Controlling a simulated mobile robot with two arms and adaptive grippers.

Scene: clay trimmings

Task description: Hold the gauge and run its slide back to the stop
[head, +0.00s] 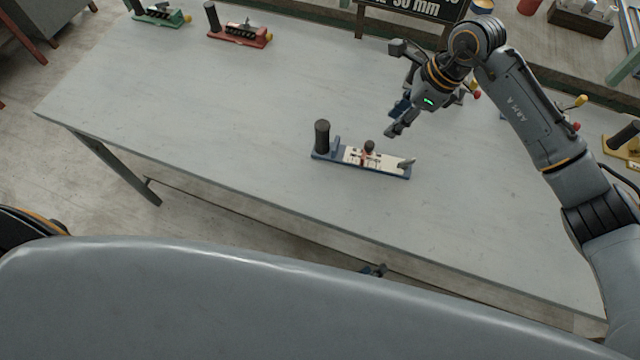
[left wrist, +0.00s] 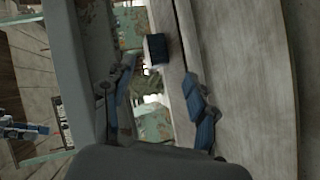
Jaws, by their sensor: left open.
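The gauge (head: 342,155) lies on the grey table in the head view. It has a blue base, an upright black handle at its left end and a cream scale plate. The slide (head: 369,149), with a dark knob, sits near the middle of the scale. My left gripper (head: 374,270) is low, at the table's near edge and apart from the gauge. In the left wrist view its blue-padded fingers (left wrist: 160,98) are spread with nothing held. My right gripper (head: 393,118) hangs above the table, up and right of the gauge, not touching it; its finger gap is unclear.
A green gauge (head: 160,14) and a red gauge (head: 240,32) stand at the table's far left. A yellow one (head: 625,145) is at the right. A dark sign (head: 415,6) stands at the back. The table left of the blue gauge is clear.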

